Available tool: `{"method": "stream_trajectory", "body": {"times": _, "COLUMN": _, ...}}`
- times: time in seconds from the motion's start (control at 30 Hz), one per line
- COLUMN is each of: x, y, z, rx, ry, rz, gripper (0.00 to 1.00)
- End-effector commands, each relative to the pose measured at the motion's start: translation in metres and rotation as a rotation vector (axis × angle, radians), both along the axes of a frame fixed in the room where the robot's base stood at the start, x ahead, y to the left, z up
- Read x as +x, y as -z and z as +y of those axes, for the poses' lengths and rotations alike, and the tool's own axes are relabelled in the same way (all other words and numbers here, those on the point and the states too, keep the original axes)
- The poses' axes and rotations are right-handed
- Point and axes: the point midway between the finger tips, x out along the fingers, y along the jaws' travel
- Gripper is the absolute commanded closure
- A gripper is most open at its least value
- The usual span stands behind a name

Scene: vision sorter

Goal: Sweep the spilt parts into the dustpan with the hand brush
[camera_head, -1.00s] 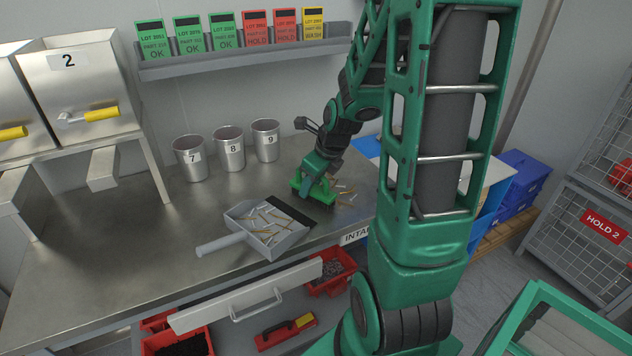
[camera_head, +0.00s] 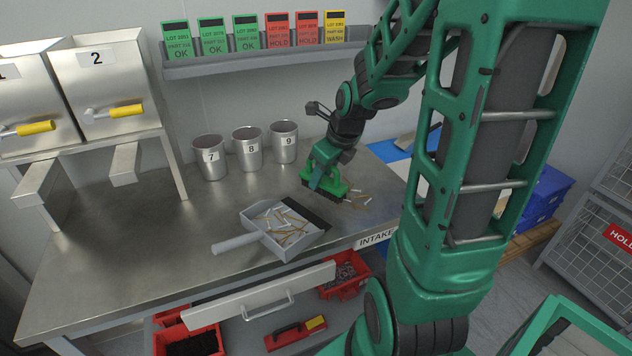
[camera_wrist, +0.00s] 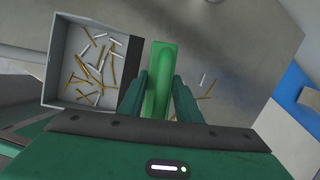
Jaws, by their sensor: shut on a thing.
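My gripper (camera_head: 323,176) is shut on the green hand brush (camera_head: 338,190), with its dark bristles down at the steel bench top. In the wrist view the green brush handle (camera_wrist: 160,75) sits between my two fingers. The grey dustpan (camera_head: 245,240) lies on the bench left of and nearer than the brush, its handle pointing left and its dark lip toward the brush. Several white and brass-coloured parts (camera_head: 280,220) lie in the dustpan. A few more spilt parts (camera_head: 358,197) lie on the bench just right of the brush; they also show in the wrist view (camera_wrist: 207,88).
Metal cups 7 (camera_head: 209,160), 8 (camera_head: 247,150) and 9 (camera_head: 284,143) stand behind the dustpan. An open drawer (camera_head: 262,296) and red bins (camera_head: 345,277) are below the bench's front edge. The bench left of the dustpan is clear.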

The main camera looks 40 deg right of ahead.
Motion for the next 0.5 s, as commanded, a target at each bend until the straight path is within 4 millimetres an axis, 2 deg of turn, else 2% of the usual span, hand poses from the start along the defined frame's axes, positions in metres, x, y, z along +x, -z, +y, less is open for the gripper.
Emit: {"method": "stream_trajectory", "body": {"times": 0.5, "x": -0.005, "y": 0.000, "z": -0.045, "rx": 0.001, "ry": 0.001, "rz": -0.001, "gripper": 1.00}}
